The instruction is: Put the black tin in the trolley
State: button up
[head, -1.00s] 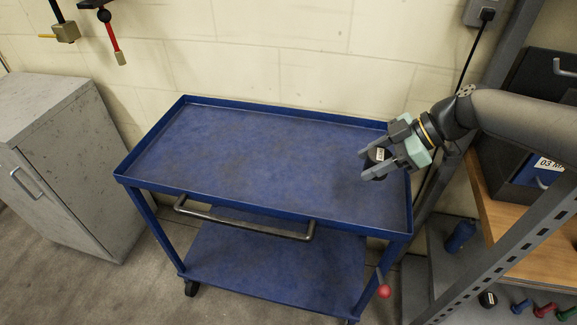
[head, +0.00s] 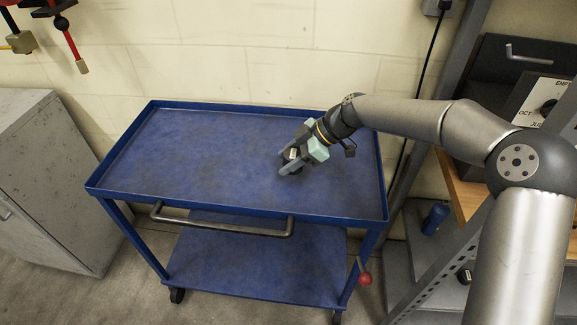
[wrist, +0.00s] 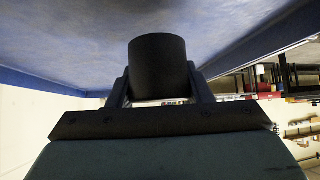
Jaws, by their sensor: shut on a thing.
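The black tin (wrist: 158,68) is a short dark cylinder held between the two fingers of my gripper (head: 287,162). The blue trolley (head: 190,150) has a raised rim, a lower shelf and a front handle. The tin looks close to the tray surface; I cannot tell whether it touches. In the wrist view the blue tray (wrist: 60,35) fills the upper part of the picture.
The top tray is otherwise bare, with free room to the left. A grey cabinet (head: 50,180) stands left of the trolley. A metal rack (head: 440,250) with a blue bottle (head: 435,217) stands at the right. Tools hang on the wall at upper left.

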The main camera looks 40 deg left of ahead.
jog(key=shift+f, duration=1.55)
jog(key=shift+f, duration=0.1)
jog(key=o, duration=1.1)
jog(key=shift+r, duration=0.25)
jog(key=v, duration=1.1)
jog(key=shift+w+d+r, duration=0.2)
jog(key=shift+d, duration=0.1)
